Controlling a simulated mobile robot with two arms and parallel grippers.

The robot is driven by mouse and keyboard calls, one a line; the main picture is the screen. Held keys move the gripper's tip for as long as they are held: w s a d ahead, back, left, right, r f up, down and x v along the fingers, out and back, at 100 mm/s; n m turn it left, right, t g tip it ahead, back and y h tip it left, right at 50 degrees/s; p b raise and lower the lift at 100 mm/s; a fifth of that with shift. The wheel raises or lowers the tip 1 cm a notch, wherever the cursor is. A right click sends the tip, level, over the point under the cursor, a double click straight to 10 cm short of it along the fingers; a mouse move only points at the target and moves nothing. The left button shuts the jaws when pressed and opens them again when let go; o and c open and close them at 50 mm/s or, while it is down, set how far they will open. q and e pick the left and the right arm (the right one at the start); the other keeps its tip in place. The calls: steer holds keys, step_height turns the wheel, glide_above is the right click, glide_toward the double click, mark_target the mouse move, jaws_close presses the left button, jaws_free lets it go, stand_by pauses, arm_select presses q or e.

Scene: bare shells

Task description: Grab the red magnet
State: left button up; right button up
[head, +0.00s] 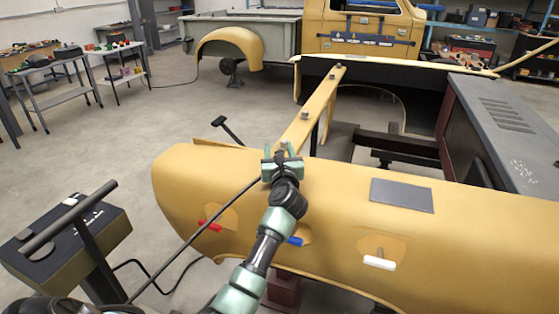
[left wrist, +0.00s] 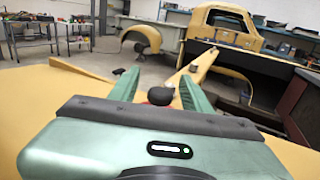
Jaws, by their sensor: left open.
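A small red bar (head: 210,225), which looks like the red magnet, lies on the side of the yellow fender panel (head: 185,180), low at its left. My left gripper (head: 282,150) is open above the panel's upper edge, to the right of the red bar and farther back, apart from it. In the left wrist view its two green fingers (left wrist: 160,78) are spread. A dark round knob with red under it (left wrist: 160,96) shows between them; I cannot tell what it is. My right gripper is not in view.
A blue bar (head: 295,241) and a white bar (head: 379,263) are also on the panel, with a grey pad (head: 402,195). A box with a handle (head: 65,240) stands at left. A black cable passes near my arm. Workbenches (head: 60,70) and a yellow truck cab (head: 365,25) are behind.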

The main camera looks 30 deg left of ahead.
arm_select(q)
steer(key=shift+x, duration=0.8)
steer(key=shift+d, duration=0.1)
jaws_close()
steer(key=shift+r, duration=0.1)
